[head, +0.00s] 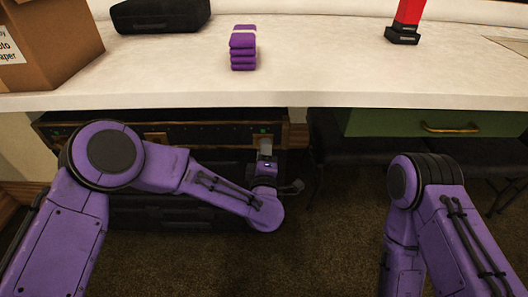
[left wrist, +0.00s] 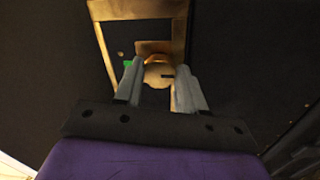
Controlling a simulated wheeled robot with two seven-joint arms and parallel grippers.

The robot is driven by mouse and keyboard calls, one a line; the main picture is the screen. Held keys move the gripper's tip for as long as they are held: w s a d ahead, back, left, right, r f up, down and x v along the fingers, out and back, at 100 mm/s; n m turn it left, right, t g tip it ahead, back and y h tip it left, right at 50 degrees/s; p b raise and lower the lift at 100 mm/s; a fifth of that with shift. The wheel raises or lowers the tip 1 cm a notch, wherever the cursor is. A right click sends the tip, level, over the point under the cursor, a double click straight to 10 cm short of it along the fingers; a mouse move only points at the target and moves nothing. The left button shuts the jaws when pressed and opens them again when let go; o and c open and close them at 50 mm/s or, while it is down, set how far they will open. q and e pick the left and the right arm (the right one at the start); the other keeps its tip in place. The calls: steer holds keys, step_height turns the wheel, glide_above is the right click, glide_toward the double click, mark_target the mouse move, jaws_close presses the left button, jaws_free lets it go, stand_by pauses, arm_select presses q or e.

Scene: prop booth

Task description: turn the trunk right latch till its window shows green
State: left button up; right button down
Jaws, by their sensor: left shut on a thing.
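The trunk (head: 205,133) is dark with brass-brown trim and stands under the white table. Its left latch (head: 155,138) is a small brass plate on the front. My left gripper (head: 265,150) is at the trunk's right latch, which it mostly hides in the head view. In the left wrist view, my left gripper's fingers (left wrist: 158,85) are shut on the round brass knob of the right latch (left wrist: 158,74). A small green window (left wrist: 127,64) shows beside the left finger. My right gripper is out of view; only my right arm shows.
The white table top (head: 330,60) overhangs the trunk. On it are a purple stack (head: 243,50), a black case (head: 160,14), a cardboard box (head: 50,45) and a red object with a black base (head: 404,30). A green drawer (head: 410,122) is at right. Carpet (head: 330,240) is open in front.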

arm_select(q)
steer(key=o, duration=1.1)
steer(key=shift+c, duration=0.2)
steer(key=s+p, duration=0.2)
steer(key=s, duration=0.8)
steer(key=shift+s+f, duration=0.2)
steer(key=shift+s, duration=0.1)
steer(key=shift+d, duration=0.1)
